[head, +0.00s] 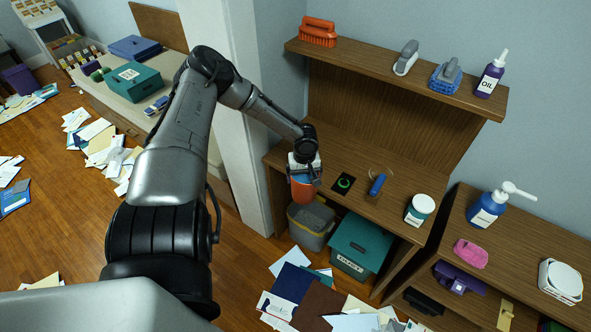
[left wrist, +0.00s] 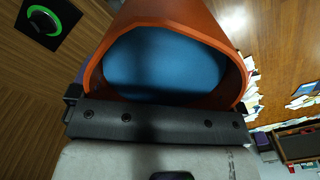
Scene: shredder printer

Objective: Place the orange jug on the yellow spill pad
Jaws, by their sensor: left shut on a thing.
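My left gripper (head: 303,172) is shut on the orange jug (head: 303,189), over the left front edge of the wooden desk. In the left wrist view the orange jug (left wrist: 162,22) is close up, its wide rim against the dark finger bar and blue showing inside. The gripper (left wrist: 160,118) also shows there. I see no clear yellow spill pad; a small yellow piece (head: 506,314) lies at the lower right, and I cannot tell what it is. My right gripper is not in view.
A black square with a green ring (head: 344,183), a blue item (head: 377,184) and a white tub (head: 420,209) are on the desk. A grey bin (head: 311,226) and a teal box (head: 361,246) stand below. Papers (head: 297,282) litter the floor.

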